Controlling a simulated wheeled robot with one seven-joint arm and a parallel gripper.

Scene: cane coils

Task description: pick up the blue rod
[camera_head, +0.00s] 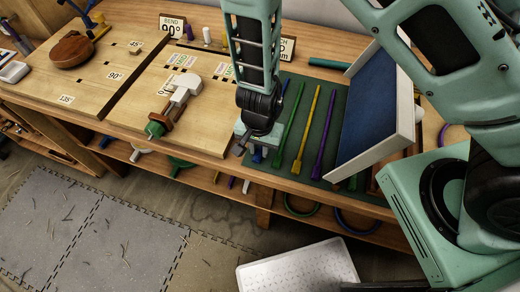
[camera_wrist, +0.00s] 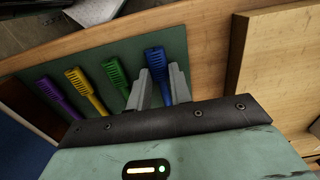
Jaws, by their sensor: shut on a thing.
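The blue rod has a ribbed, flattened end that shows between my two fingers in the wrist view (camera_wrist: 156,62). My gripper (camera_wrist: 160,90) is shut on it near this end. In the head view my gripper (camera_head: 247,141) is low over the left side of the dark green mat, and a small bit of the blue rod (camera_head: 257,156) shows under it. My wrist hides most of the rod. I cannot tell whether it is clear of the mat.
A green rod (camera_head: 290,126), a yellow rod (camera_head: 308,128) and a purple rod (camera_head: 324,134) lie beside it on the green mat (camera_head: 262,178). A white-framed blue panel (camera_head: 368,112) stands to the right. A wooden board with a clamp (camera_head: 178,98) lies left.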

